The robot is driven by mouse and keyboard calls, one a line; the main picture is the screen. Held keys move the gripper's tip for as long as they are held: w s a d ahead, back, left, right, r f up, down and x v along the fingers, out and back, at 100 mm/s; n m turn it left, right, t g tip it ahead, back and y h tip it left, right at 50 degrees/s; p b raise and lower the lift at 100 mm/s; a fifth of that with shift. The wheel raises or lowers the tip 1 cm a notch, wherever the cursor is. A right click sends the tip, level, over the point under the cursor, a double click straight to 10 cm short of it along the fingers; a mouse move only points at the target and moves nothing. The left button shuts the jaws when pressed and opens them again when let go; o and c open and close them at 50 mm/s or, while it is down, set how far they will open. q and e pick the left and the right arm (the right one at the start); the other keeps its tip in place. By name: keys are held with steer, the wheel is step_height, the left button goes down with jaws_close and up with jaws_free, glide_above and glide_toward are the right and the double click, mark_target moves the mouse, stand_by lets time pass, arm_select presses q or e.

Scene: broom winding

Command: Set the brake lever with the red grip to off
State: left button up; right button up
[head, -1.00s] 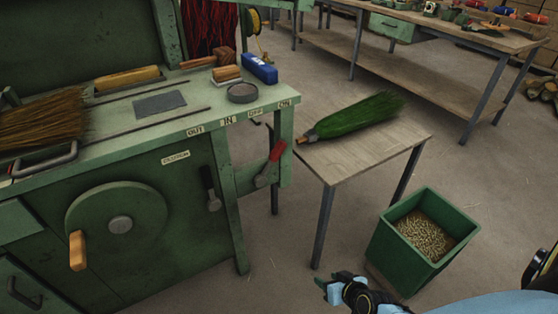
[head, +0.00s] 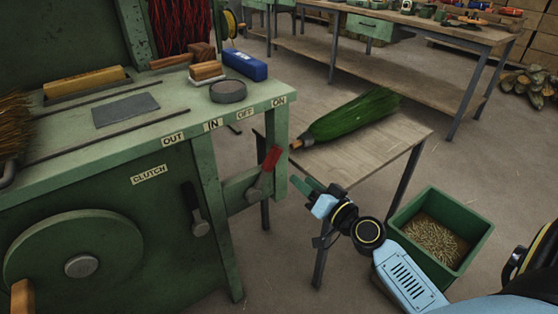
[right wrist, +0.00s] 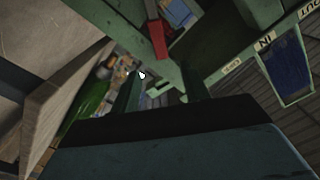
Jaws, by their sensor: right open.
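The brake lever with the red grip (head: 270,158) is on the front of the green machine's right end. It leans up and to the right, toward the ON label (head: 279,100); the OFF label (head: 245,114) is left of that. My right gripper (head: 304,186) is open and empty, a little right of and below the red grip, apart from it. In the right wrist view the red grip (right wrist: 158,40) shows beyond the two spread fingers (right wrist: 162,88), near the top. My left gripper is not in view.
A wooden side table (head: 385,150) with a green broom (head: 350,118) stands close behind my right gripper.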

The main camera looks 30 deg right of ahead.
glide_toward(276, 159)
steer(key=w, duration=0.7)
steer(key=shift+w+a+r, duration=0.15)
steer(key=shift+w+a, duration=0.05)
steer(key=shift+a, duration=0.1)
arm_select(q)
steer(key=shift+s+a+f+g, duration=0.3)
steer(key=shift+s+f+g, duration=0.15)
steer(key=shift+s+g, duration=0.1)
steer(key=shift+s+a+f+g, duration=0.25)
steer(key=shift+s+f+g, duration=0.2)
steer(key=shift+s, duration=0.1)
arm_select(e)
steer(key=shift+w, duration=0.55)
jaws_close()
